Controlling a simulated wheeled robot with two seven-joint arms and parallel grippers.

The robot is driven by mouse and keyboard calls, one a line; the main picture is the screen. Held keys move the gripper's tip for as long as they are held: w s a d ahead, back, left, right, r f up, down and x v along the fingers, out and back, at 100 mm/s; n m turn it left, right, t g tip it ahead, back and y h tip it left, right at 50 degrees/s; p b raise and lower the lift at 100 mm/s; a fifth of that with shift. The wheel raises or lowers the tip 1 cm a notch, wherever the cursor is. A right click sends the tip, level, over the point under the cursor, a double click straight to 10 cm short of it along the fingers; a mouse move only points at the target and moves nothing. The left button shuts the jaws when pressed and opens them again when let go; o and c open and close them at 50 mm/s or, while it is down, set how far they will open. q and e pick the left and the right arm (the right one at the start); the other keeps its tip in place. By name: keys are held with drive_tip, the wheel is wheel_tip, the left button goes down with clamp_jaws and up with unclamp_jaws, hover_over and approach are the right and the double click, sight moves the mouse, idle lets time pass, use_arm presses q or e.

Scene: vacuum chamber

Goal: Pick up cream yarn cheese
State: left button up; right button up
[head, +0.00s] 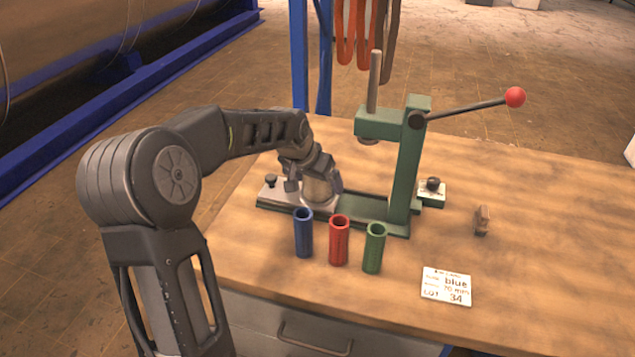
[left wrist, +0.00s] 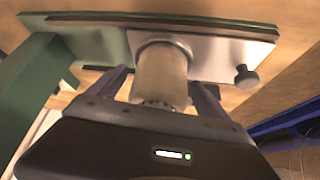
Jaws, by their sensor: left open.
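The cream yarn cheese (head: 318,190) stands upright on the metal plate at the left end of the green press base. In the left wrist view the cream yarn cheese (left wrist: 160,78) sits between my fingers, with its lower end at the plate. My left gripper (head: 315,182) is open, with one finger on each side of the cheese. The wrist view shows the left gripper (left wrist: 160,88) fingers apart around it; whether they touch it cannot be told. The gripper hides part of the cheese in the head view. My right gripper is not in view.
A green arbor press (head: 405,165) with a red-knobbed lever (head: 514,97) rises right of the cheese. Blue (head: 303,233), red (head: 339,241) and green (head: 374,248) tubes stand in front. A label card (head: 446,287) lies front right. The table's right side is mostly clear.

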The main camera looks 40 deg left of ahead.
use_arm(q)
drive_tip(key=c, duration=1.6)
drive_tip(key=shift+r, duration=0.1)
wheel_tip(320, 180, up, 10)
drive_tip(key=shift+f, duration=0.1)
